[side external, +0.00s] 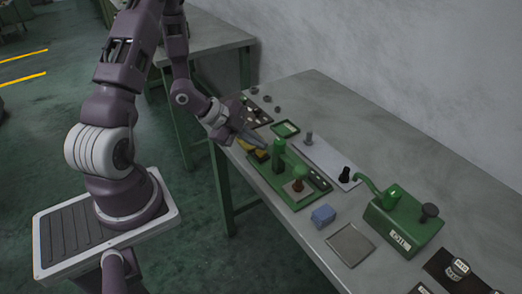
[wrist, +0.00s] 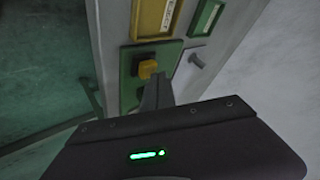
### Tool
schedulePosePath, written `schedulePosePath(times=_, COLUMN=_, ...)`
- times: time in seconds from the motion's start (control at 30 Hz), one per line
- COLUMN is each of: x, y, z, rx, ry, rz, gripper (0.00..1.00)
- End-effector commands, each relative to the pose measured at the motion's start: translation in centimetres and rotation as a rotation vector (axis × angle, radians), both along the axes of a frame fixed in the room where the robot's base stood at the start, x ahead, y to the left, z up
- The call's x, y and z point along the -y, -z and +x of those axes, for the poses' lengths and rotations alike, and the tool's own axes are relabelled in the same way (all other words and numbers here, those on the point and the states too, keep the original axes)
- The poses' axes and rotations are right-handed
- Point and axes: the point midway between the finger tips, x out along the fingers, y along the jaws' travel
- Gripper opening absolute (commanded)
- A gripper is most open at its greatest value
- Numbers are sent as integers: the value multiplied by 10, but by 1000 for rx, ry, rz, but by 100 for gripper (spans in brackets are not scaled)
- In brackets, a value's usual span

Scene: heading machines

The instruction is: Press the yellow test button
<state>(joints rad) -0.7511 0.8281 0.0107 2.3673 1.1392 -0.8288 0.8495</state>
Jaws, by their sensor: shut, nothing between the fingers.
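The yellow test button (wrist: 147,69) shows in the wrist view as a small yellow block on a dark base, mounted on a green plate (wrist: 130,92). My gripper (wrist: 159,82) is shut and empty, its fingertips just to the right of and below the button in that view. I cannot tell whether they touch it. In the side view my gripper (side external: 262,144) points down toward the left end of the green machine plate (side external: 297,205), beside a green post (side external: 279,152). I cannot make out the button clearly there.
In the side view, a brown knob (side external: 299,178), a blue block (side external: 323,215), a grey tray (side external: 351,244) and a green oil can (side external: 402,222) stand to the right. A grey plate (side external: 322,158) with upright pegs lies behind. A labelled yellow tray (wrist: 155,18) is beyond the button.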

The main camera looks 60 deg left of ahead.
Motion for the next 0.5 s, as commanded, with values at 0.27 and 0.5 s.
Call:
schedulePosePath(times=0.27, x=0, y=4, z=0, rx=-1, ry=0, rz=-1, gripper=0)
schedulePosePath(times=0.5, x=0, y=6, z=0, rx=-1, ry=0, rz=-1, gripper=0)
